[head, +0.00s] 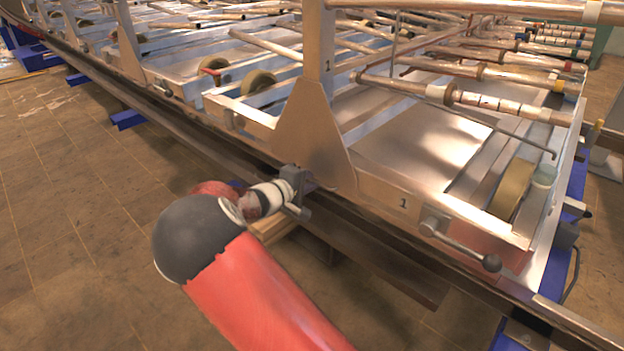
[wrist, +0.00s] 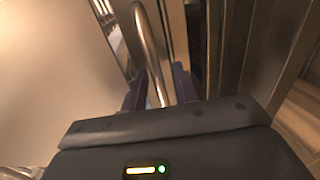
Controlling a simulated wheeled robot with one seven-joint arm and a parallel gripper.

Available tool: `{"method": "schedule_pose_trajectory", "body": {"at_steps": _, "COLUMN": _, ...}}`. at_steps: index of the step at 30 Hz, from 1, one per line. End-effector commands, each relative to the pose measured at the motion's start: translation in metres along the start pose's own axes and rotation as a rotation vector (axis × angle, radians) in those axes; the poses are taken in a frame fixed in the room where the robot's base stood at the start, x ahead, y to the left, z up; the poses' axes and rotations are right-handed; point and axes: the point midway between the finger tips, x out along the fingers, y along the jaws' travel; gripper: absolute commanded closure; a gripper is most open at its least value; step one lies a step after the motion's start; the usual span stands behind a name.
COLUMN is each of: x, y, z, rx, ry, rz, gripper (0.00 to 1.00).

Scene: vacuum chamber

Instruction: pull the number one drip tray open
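A curved metal bar handle (wrist: 148,38) runs down between the two fingers of my gripper (wrist: 158,88) in the wrist view. The fingers stand apart on either side of the bar, and I see no firm contact. In the head view my gripper (head: 298,192) is at the lower front edge of the metal frame, below a triangular bracket (head: 311,130). The frame's front panel (head: 375,192) carries a "1". A pale tan edge (head: 272,228) shows just under my gripper; I cannot tell whether it belongs to the drip tray. The handle is hidden in the head view.
A long dark rail (head: 205,132) runs along the frame's lower edge. Rods (head: 505,106) lie across the top. The tiled floor (head: 75,215) at left is clear.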

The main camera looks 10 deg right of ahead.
Motion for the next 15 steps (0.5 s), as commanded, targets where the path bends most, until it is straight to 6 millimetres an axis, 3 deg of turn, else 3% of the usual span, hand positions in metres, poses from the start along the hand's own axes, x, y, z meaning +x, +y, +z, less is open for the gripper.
{"method": "schedule_pose_trajectory", "body": {"at_steps": 4, "x": -0.0001, "y": 0.0, "z": 0.0, "rx": 0.0, "ry": 0.0, "rz": 0.0, "gripper": 0.71}}
{"method": "schedule_pose_trajectory", "body": {"at_steps": 11, "x": -0.0003, "y": -0.0001, "z": 0.0, "rx": 0.0, "ry": 0.0, "rz": -0.001, "gripper": 0.99}}
{"method": "schedule_pose_trajectory", "body": {"at_steps": 15, "x": -0.0004, "y": -0.0002, "z": 0.0001, "rx": 0.0, "ry": 0.0, "rz": -0.001, "gripper": 1.0}}
